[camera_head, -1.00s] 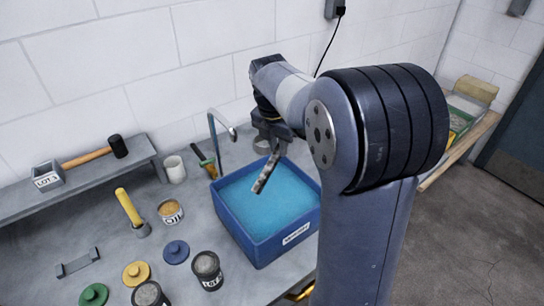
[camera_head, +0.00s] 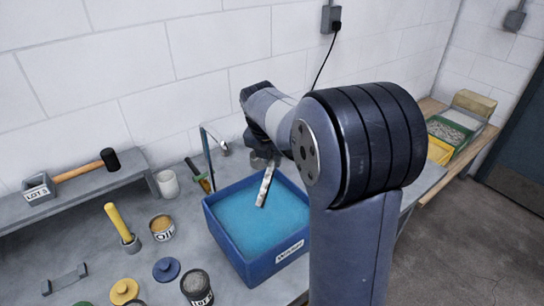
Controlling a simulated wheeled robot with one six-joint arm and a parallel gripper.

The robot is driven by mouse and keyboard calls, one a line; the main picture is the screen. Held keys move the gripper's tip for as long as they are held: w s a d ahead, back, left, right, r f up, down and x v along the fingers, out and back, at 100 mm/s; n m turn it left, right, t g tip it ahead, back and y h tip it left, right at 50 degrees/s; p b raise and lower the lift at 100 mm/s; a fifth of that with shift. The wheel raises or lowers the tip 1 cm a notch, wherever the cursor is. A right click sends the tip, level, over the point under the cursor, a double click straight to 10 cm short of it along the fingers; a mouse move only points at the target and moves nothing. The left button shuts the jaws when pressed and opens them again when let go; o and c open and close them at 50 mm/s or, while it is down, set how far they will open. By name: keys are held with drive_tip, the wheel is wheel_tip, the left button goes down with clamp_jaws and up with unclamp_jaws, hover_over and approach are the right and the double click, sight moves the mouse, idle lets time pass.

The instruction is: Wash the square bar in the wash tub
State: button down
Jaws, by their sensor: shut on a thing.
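The blue wash tub (camera_head: 232,246) stands on the grey bench, full of light blue liquid, with a white label on its front wall. The square bar (camera_head: 265,187) is a mottled grey stick. It hangs tilted over the tub, its lower end at or just above the liquid; I cannot tell if it touches. My gripper (camera_head: 264,163) is at the tub's back edge, shut on the bar's upper end. My own arm hides the tub's right side.
A bent metal spout (camera_head: 207,150) stands behind the tub, beside a white cup (camera_head: 167,183) and a green-handled tool (camera_head: 198,176). Left are a tin (camera_head: 162,228), a dark tin (camera_head: 197,288), a yellow-handled tool (camera_head: 119,224), and a shelf with a hammer (camera_head: 88,168).

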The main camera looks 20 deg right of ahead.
sight(262, 197)
wheel_tip(262, 197, down, 10)
drive_tip(key=b, duration=0.4)
drive_tip(key=shift+r, duration=0.2)
drive_tip(key=shift+r+p, duration=0.35)
drive_tip(key=shift+r, duration=0.1)
idle(0.5)
drive_tip(key=shift+f, duration=0.15)
drive_tip(key=shift+f, duration=0.3)
drive_tip(key=shift+r, duration=0.15)
idle(0.4)
drive_tip(key=shift+r+p, duration=0.3)
drive_tip(key=shift+p, duration=0.25)
